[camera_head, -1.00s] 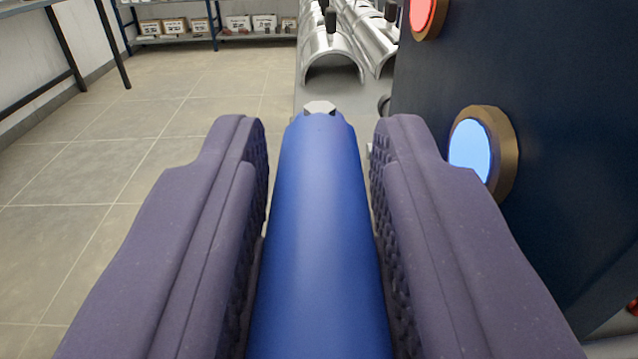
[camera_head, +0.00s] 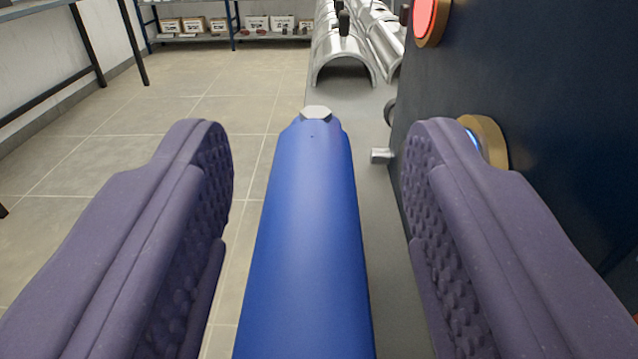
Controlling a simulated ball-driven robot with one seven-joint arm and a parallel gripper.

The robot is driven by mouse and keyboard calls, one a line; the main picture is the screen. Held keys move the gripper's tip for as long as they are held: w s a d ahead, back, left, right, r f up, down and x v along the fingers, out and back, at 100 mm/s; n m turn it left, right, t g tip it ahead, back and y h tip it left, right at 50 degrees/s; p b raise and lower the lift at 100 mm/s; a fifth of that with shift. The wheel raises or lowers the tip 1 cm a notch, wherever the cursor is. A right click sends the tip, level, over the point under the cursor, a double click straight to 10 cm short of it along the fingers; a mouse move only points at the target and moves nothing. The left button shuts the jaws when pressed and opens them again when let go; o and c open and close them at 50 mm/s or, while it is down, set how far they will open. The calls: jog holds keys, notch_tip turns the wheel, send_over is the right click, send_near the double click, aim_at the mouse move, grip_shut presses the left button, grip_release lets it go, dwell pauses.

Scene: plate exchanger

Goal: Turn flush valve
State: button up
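A blue lever handle (camera_head: 305,240), which looks like the flush valve's handle, runs from the bottom of the view away from me. A grey hex nut (camera_head: 316,112) sits at its far end. My gripper (camera_head: 318,150) is open, with one purple padded finger on each side of the handle. Gaps show between both fingers and the handle, so neither touches it. The valve body and the near end of the handle are out of view.
A dark blue cabinet (camera_head: 560,110) stands close on the right, with a red button (camera_head: 428,18) and a brass-ringed blue button (camera_head: 490,140) partly behind my right finger. Curved metal covers (camera_head: 343,55) lie beyond.

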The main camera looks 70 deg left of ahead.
aim_at(294, 224)
dwell(0.3)
jog(key=r+p, duration=0.3)
jog(key=r, duration=0.1)
jog(key=shift+s+r, duration=0.1)
jog(key=shift+s, duration=0.15)
jog(key=s+a+p, duration=0.1)
jog(key=s+p, duration=0.4)
jog(key=s, duration=1)
jog(key=shift+s+a+r, duration=0.2)
jog(key=shift+a+r, duration=0.15)
jog(key=shift+a, duration=0.05)
